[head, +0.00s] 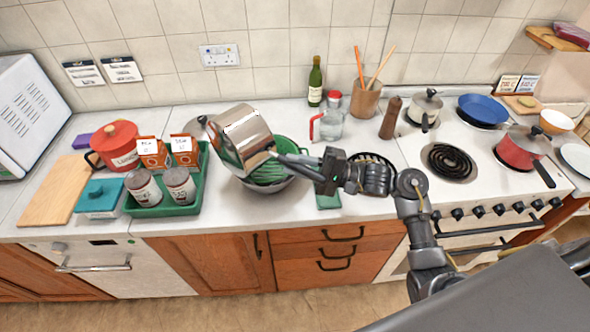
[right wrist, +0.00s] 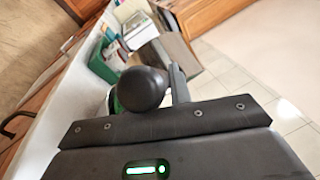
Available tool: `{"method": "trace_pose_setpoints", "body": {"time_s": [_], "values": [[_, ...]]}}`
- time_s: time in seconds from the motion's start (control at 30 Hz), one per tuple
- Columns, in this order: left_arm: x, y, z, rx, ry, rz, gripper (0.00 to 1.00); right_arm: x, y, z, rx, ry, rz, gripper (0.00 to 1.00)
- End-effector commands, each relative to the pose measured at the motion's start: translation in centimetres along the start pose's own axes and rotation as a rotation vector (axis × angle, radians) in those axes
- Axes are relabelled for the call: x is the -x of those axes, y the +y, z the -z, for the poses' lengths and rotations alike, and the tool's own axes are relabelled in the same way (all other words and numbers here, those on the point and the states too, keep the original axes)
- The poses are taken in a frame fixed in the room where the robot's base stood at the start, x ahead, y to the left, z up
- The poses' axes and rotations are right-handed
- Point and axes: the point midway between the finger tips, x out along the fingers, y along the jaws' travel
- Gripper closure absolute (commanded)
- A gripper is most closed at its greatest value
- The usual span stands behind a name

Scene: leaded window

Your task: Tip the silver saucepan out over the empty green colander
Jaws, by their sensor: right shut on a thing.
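The silver saucepan (head: 247,134) is in the air above the green colander (head: 290,150) and is strongly tilted. I cannot see into it or tell whether anything is pouring out. My right gripper (head: 312,167) is shut on its dark handle, to the right of the pan. In the right wrist view a dark rounded end (right wrist: 142,88) shows at the jaws, with the pan's shiny side (right wrist: 178,50) beyond. The colander stands on the counter in a grey bowl (head: 262,187), partly hidden by the pan. My left gripper is not in view.
Left of the colander stands a green tray (head: 165,210) with cans and orange boxes. A red pot (head: 115,143) and a wooden board (head: 55,190) lie further left. A glass jug (head: 328,126) and a green bottle (head: 315,82) stand behind. The stove (head: 480,200) is at right.

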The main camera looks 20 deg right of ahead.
Motion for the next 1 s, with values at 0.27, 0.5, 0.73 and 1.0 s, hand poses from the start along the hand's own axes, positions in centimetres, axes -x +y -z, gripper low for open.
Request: {"method": "trace_pose_setpoints", "body": {"time_s": [0.27, 0.5, 0.73, 1.0], "values": [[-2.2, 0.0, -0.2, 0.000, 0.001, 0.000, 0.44, 0.6, 0.1, 0.8, -0.072, -0.007, 0.073, 1.00], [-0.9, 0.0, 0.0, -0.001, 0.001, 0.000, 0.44, 1.2, -0.6, 1.3, -0.169, -0.014, 0.149, 1.00], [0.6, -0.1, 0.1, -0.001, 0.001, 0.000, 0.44, 1.9, -0.7, 2.2, -0.271, -0.024, 0.238, 1.00], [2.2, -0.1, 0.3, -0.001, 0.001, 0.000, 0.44, 2.7, -0.5, 3.1, -0.388, -0.033, 0.337, 1.00]]}}
